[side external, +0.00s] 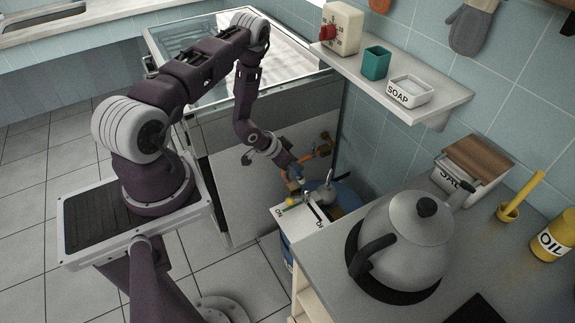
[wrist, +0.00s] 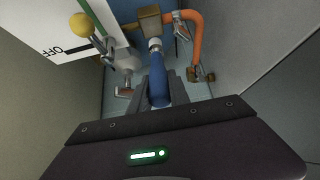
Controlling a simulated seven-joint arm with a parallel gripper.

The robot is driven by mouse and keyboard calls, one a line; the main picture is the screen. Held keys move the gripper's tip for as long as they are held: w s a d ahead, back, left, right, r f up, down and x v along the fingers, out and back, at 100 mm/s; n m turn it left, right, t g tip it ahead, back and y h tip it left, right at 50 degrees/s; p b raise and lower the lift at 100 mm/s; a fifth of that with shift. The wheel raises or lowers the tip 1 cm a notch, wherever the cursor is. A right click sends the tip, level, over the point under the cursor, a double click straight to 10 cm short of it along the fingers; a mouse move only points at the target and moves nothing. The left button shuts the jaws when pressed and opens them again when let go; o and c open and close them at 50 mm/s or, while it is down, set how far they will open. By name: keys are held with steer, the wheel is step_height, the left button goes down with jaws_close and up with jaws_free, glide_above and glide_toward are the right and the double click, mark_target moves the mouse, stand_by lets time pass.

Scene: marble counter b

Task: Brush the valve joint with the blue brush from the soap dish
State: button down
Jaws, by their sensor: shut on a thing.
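My gripper (wrist: 158,92) is shut on the blue brush (wrist: 157,72), with a grey finger on each side of its handle. The brush's pale tip (wrist: 155,44) points away from my gripper, just below the brass valve joint (wrist: 149,20) in the wrist view. Whether the tip touches the joint I cannot tell. In the side view my gripper (side external: 291,172) reaches low into the gap beyond the counter's end, and the brush there is small and hard to make out. The white soap dish (side external: 424,97) stands on the wall shelf with no brush visible in it.
An orange hose (wrist: 196,38) curves from the joint down the right. A white OFF panel (wrist: 45,32) and a yellow lever knob (wrist: 82,25) are at left. Walls hem in the gap. A kettle (side external: 405,235) stands on the counter (side external: 325,255).

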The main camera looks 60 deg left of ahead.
steer(key=shift+s+r, duration=0.7)
steer(key=shift+s, duration=1.95)
steer(key=shift+w+a+f, duration=0.1)
steer(key=shift+w+f, duration=0.15)
steer(key=shift+w, duration=0.65)
steer(key=shift+w+d+f, duration=0.1)
steer(key=shift+w+f, duration=0.1)
steer(key=shift+w, duration=0.65)
steer(key=shift+w+a+f, duration=0.1)
steer(key=shift+w+f, duration=0.15)
steer(key=shift+w, duration=0.65)
steer(key=shift+s, duration=0.3)
steer(key=v, duration=0.9)
steer(key=shift+r, duration=0.4)
steer(key=shift+f, duration=0.15)
